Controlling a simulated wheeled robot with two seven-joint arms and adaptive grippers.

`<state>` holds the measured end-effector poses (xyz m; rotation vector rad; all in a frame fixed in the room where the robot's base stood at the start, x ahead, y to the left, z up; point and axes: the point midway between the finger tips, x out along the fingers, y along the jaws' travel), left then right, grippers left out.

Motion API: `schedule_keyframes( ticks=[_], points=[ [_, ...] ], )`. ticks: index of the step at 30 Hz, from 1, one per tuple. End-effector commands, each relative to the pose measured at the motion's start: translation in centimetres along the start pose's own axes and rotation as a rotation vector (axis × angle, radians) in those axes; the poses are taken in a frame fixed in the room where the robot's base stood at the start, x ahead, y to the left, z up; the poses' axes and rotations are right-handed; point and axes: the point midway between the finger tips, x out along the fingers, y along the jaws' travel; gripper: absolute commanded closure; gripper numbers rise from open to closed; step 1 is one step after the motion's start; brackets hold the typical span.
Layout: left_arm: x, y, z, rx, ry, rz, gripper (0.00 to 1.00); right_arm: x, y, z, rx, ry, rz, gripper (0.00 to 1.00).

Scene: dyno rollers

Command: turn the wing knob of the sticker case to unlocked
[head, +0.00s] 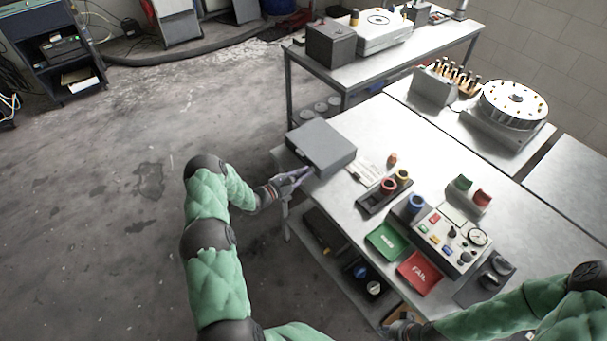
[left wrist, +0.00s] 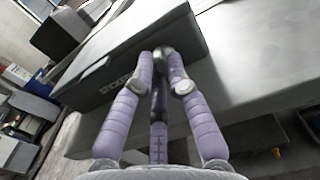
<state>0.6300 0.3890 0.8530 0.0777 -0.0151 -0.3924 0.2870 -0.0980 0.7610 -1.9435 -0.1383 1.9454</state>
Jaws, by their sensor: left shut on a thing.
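The sticker case (head: 322,145) is a closed grey box at the left end of the workbench. In the left wrist view, the case (left wrist: 120,50) fills the upper part, with partly readable lettering on its front. My left gripper (head: 306,173) reaches the front face of the case. Its two lilac fingers (left wrist: 162,75) are shut on the wing knob (left wrist: 163,53), whose rounded metallic part shows between the fingertips. The fingers hide much of the knob, so I cannot tell its angle. My right gripper (head: 402,328) is low at the bottom edge, partly cut off.
Green (head: 383,241) and red FAIL (head: 420,272) trays and a control panel (head: 452,238) stand right of the case. A shelf (head: 335,262) lies below the benchtop. A second bench (head: 350,75) stands behind. The floor at left is clear.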

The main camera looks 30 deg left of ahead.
Motion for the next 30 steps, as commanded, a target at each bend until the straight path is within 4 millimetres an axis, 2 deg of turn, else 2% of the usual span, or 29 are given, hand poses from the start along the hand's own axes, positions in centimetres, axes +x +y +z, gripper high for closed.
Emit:
schedule_keyframes(
  ticks=[30],
  points=[
    [0.0,-0.5,-0.1,0.914,0.000,0.000,1.00,5.6,2.0,-0.2,0.000,0.000,0.000,0.74]
  ],
)
